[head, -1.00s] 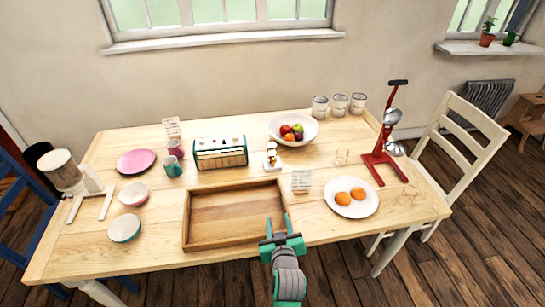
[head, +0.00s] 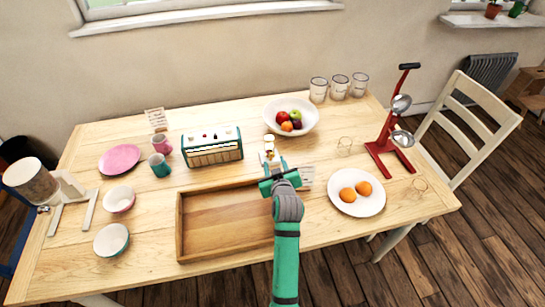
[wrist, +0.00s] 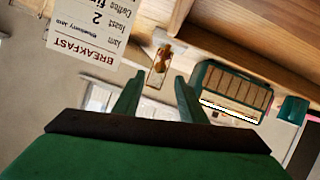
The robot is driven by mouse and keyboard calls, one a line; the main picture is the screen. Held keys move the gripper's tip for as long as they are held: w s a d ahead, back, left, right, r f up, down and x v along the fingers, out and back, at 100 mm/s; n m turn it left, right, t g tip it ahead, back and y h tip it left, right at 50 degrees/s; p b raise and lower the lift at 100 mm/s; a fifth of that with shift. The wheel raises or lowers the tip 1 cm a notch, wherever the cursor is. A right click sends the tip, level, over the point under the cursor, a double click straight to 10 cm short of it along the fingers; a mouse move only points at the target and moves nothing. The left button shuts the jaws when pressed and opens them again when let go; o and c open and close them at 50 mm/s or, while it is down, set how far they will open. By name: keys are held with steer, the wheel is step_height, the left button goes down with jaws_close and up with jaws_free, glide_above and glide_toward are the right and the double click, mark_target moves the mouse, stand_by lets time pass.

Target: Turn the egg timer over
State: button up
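The egg timer (head: 269,143) is a small upright glass with amber contents, on a pale base, behind the wooden tray and right of the toaster-like box. In the wrist view the egg timer (wrist: 158,65) shows ahead of my fingers, slightly left of the gap's middle. My gripper (head: 272,161) is just in front of it in the head view, over the tray's back right corner. In the wrist view my gripper (wrist: 156,92) has its two green fingers apart with nothing between them. My gripper hides part of the timer's lower end in the head view.
A breakfast card (head: 305,174) stands close right of my gripper. The empty wooden tray (head: 180,228) lies to the left. The teal-and-cream box (head: 212,147) and fruit bowl (head: 309,113) flank the timer. A plate with two orange-yellow rounds (head: 372,206) is to the right.

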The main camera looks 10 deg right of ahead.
mark_target(272, 155)
steer(key=x, duration=0.6)
steer(key=shift+s, duration=0.1)
jaws_close()
